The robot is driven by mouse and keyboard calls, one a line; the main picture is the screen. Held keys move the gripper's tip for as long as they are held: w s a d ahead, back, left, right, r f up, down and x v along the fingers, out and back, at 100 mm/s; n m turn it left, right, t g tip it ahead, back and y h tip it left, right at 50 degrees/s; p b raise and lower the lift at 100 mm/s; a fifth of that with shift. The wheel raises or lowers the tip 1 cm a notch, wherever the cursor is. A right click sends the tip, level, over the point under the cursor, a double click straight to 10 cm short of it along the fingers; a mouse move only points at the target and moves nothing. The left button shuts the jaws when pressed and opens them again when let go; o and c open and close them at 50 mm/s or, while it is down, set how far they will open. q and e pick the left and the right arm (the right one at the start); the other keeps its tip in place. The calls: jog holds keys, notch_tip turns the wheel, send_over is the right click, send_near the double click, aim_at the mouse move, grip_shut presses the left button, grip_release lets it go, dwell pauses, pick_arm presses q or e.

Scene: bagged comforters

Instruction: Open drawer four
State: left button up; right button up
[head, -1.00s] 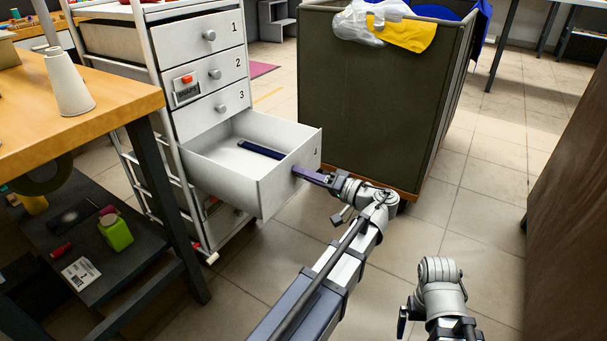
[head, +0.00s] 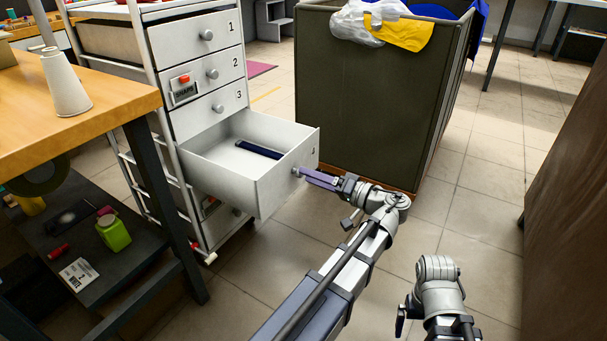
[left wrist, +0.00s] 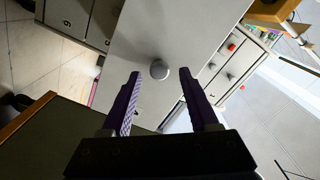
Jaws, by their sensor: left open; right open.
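Drawer four (head: 270,187) is pulled well out of the white drawer unit, and its inside shows a dark blue flat item (head: 259,149) on the floor of it. Its round knob (head: 297,171) is on the front panel. My left gripper (head: 306,174) is open at the knob. In the left wrist view the knob (left wrist: 159,70) sits between and just beyond the two purple fingertips (left wrist: 160,73), with a gap on each side. Only part of my right arm (head: 438,290) shows, at the lower right; its fingertips are not visible.
Drawers one (head: 205,38), two (head: 210,74) and three (head: 209,109) are shut above. A large dark bin (head: 375,95) stands right behind my left gripper. A wooden table (head: 105,90) is at the left. Tiled floor is open in front.

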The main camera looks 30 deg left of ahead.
pick_arm(q)
jog(key=d, duration=0.4)
jog(key=shift+s+d, duration=0.2)
jog(key=shift+d, duration=0.1)
